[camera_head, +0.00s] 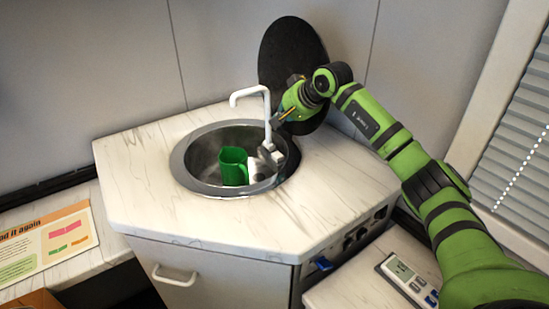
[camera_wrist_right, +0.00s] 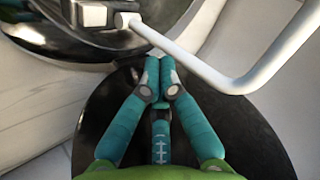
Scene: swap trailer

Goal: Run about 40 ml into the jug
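The green jug (camera_head: 232,166) stands in the round metal sink (camera_head: 181,165), left of the tap's column. The white tap (camera_head: 267,112) rises at the sink's right side, and its spout reaches left over the bowl. The tap also shows in the right wrist view (camera_wrist_right: 205,68), where its pipe crosses the top right. My right gripper (camera_head: 277,119) is beside the tap's column, above the sink's rear right rim. In the wrist view its teal fingers (camera_wrist_right: 159,68) are together, with no clear object between them. Contact with the tap cannot be told. My left gripper is out of view.
A black round lid (camera_head: 290,48) leans against the wall behind the sink. A pale object (camera_head: 257,170) sits beside the jug. The marble counter (camera_head: 137,185) is clear at left and front. A keypad device (camera_head: 408,280) lies at lower right.

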